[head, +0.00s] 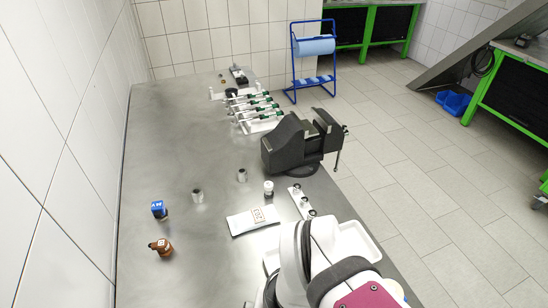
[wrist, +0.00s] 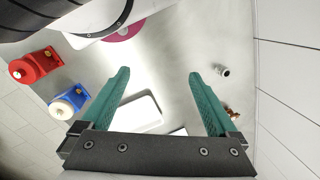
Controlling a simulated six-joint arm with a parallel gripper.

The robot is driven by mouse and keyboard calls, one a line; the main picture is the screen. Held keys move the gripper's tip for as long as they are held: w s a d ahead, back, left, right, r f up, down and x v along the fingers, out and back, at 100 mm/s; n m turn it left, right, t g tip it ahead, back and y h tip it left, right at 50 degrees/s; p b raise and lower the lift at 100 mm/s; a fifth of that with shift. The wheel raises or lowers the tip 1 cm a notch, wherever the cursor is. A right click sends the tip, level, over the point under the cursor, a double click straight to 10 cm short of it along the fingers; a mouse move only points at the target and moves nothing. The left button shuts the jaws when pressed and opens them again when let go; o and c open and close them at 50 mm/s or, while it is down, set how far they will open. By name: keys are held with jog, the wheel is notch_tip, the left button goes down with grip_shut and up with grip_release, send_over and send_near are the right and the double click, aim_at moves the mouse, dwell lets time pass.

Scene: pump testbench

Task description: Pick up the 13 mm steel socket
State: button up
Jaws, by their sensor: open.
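Small steel cylinders stand apart on the metal bench in the head view: one (head: 197,195) left of centre and another (head: 242,175) to its right. More small dark and steel pieces sit on a white strip (head: 297,194) by the vise. I cannot read sizes, so I cannot tell which is the 13 mm socket. My gripper (wrist: 158,75) is open and empty in the wrist view, its green fingers wide apart. A small metal cylinder (wrist: 223,71) lies in view beyond the right finger, clear of it. My gripper is not seen in the head view.
A black vise (head: 290,145) stands at the bench's right edge. A white tray (wrist: 140,116) shows between my fingers; red (wrist: 38,64) and blue (wrist: 66,92) parts are left.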

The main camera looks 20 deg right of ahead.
jog(key=c, duration=0.7)
jog(key=w+d+f+n+g+h, duration=0.1)
jog(key=w+d+f+n+h, duration=0.1)
jog(key=w+d+n+h, duration=0.55)
jog(key=w+d+f+n+h, duration=0.35)
jog(key=w+d+n, duration=0.25)
jog(key=w+n, duration=0.3)
jog(key=n+t+h, duration=0.3)
jog(key=n+t, duration=0.3)
jog(key=n, duration=0.6)
send_near(302, 201)
jog(key=x, duration=1.1)
jog(key=shift+d, duration=0.1)
